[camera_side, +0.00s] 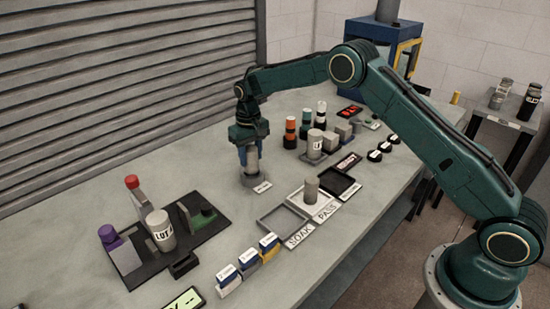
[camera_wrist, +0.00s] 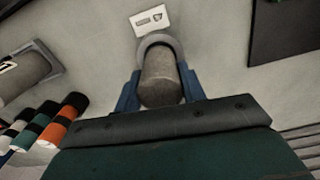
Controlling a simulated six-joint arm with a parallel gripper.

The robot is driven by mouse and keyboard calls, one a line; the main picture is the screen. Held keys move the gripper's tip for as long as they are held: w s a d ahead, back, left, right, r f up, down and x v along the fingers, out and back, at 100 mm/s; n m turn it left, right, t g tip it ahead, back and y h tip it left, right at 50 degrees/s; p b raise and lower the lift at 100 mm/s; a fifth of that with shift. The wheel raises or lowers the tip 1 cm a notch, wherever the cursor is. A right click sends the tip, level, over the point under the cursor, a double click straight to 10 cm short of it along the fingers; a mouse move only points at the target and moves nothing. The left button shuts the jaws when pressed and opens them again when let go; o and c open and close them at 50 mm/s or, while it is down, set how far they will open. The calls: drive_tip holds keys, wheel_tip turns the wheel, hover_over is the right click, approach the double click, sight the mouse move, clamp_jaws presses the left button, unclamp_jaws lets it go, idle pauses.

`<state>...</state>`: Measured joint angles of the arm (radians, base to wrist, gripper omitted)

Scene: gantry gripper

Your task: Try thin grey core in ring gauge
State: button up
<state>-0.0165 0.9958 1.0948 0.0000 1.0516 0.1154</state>
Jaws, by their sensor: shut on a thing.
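My gripper (camera_side: 251,160) points straight down over the grey ring gauge (camera_side: 248,182), which stands on the bench by a small white label card (camera_side: 262,187). The jaws are shut on a grey core (camera_side: 253,158), a plain upright cylinder. In the wrist view the core (camera_wrist: 160,80) sits between the blue fingers, and the ring gauge (camera_wrist: 144,48) shows as a pale grey arc around its far end. The core's lower end is hidden, so I cannot tell how deep it is in the ring. The label card (camera_wrist: 149,20) lies beyond the ring.
Another grey core (camera_side: 311,190) stands on the PASS tray (camera_side: 326,211). The SOAK tray (camera_side: 269,224) is empty, and a black tray (camera_side: 341,182) lies behind. A dark fixture (camera_side: 205,242) is at left.

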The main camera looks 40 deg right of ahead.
drive_tip(key=shift+f, duration=0.6)
idle(1.2)
drive_tip(key=o, duration=1.2)
drive_tip(key=shift+r, duration=0.1)
wheel_tip(320, 180, up, 13)
drive_tip(key=shift+f, duration=0.1)
drive_tip(key=shift+r, duration=0.4)
